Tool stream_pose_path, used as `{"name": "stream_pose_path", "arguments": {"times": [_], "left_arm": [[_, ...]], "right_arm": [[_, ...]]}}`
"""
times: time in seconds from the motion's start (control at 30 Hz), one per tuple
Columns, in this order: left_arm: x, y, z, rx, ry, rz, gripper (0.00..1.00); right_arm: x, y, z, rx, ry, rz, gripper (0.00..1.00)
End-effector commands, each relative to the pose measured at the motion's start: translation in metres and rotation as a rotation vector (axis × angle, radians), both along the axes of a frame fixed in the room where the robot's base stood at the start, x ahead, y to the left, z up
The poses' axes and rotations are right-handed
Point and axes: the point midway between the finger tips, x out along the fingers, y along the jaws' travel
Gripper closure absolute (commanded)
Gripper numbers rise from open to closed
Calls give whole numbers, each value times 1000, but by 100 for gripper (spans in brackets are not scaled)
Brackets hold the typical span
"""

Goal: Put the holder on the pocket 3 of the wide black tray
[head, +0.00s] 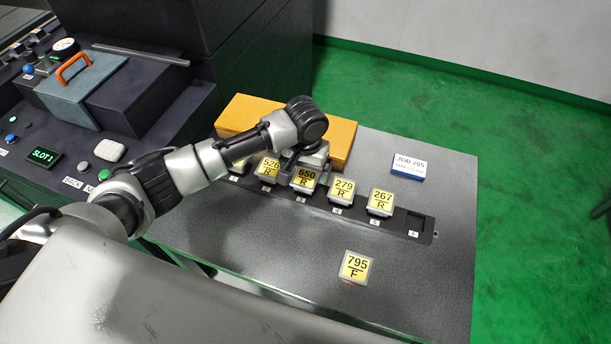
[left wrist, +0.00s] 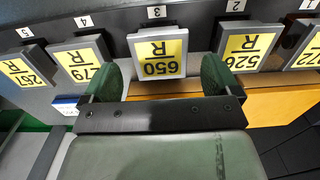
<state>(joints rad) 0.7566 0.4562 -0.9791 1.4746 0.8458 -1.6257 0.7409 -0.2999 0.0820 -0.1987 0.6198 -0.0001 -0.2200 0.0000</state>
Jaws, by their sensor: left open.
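The holder marked 650 R (head: 305,178) sits at pocket 3 of the wide black tray (head: 408,232), in line with the other holders. It shows upside down in the left wrist view (left wrist: 158,53), below the label 3 (left wrist: 155,12). My left gripper (head: 309,153) is open, with its green-padded fingers (left wrist: 159,82) on either side of this holder. I cannot tell whether the pads touch it. The gripper hides part of the holder's back in the head view. My right gripper is not in view.
Holders 526 R (head: 268,168), 279 R (head: 343,189) and 267 R (head: 380,201) stand close by in the tray. The end pocket (head: 420,223) is empty. Holder 795 F (head: 355,267) lies in front on the table. A yellow block (head: 342,140) stands behind; a JOB 205 sign (head: 408,167) sits right.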

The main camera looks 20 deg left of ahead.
Motion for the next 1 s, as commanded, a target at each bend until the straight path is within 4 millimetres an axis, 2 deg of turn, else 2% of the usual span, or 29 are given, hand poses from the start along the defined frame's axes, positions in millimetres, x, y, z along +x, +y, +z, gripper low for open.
{"name": "stream_pose_path", "arguments": {"times": [0.03,0.2,0.4,0.6,1.0], "left_arm": [[2,0,13,-2,-6,-1,9],[1,0,49,-1,-5,0,9],[1,0,76,-1,-2,0,9],[0,0,84,0,-1,1,9],[0,-1,83,-2,0,-1,9]], "right_arm": [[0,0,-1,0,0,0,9],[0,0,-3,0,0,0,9],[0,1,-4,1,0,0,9],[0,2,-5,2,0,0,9],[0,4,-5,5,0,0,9]]}}
